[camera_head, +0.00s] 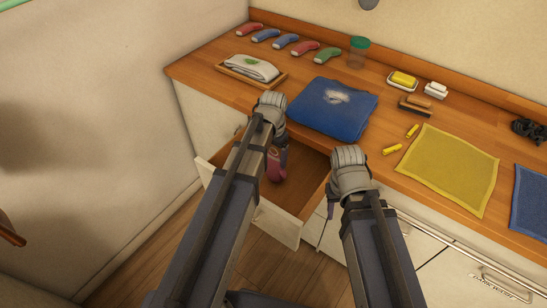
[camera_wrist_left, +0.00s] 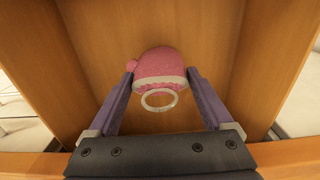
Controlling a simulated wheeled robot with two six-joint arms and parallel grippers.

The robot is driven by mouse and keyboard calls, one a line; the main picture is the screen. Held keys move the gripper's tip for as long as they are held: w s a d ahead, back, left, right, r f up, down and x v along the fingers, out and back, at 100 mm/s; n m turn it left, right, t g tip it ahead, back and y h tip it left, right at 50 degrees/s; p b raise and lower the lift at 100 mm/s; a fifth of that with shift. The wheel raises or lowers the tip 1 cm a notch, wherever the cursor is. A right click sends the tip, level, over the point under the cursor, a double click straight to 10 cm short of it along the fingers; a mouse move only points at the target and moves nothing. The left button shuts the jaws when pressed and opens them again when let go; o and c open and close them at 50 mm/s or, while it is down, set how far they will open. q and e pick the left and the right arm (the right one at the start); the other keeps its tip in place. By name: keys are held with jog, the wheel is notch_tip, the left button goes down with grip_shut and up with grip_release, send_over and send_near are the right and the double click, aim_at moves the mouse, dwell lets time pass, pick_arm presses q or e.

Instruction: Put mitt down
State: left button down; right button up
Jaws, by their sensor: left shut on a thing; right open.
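The pink mitt (camera_wrist_left: 160,65) has a pale cuff and a ring loop, and sits between the fingers of my left gripper (camera_wrist_left: 160,82) in the left wrist view. In the head view, the mitt (camera_head: 275,172) hangs below my left wrist, inside the open drawer (camera_head: 290,228). The wooden drawer floor lies beneath it; I cannot tell whether the mitt touches it. My right gripper (camera_head: 331,207) is open beside the drawer's right side, its fingers partly hidden by my arm.
On the counter (camera_head: 385,172) are a blue cloth (camera_head: 325,118), a yellow cloth (camera_head: 450,165), a tray (camera_head: 226,74) with a folded towel, and a green-lidded jar (camera_head: 359,52). Several small coloured items (camera_head: 286,41) line the back.

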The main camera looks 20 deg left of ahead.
pick_arm(q)
jog(key=shift+f, duration=0.2)
grip_release()
jog(key=shift+r, duration=0.15)
notch_tip(320, 180, up, 12)
jog(key=p, duration=1.2)
jog(key=shift+r, duration=0.1)
jog(key=s+d+y, duration=0.1)
jog(key=s+d, duration=1)
jog(key=s, duration=0.3)
jog(key=shift+s, duration=0.35)
jog(key=shift+d, duration=0.1)
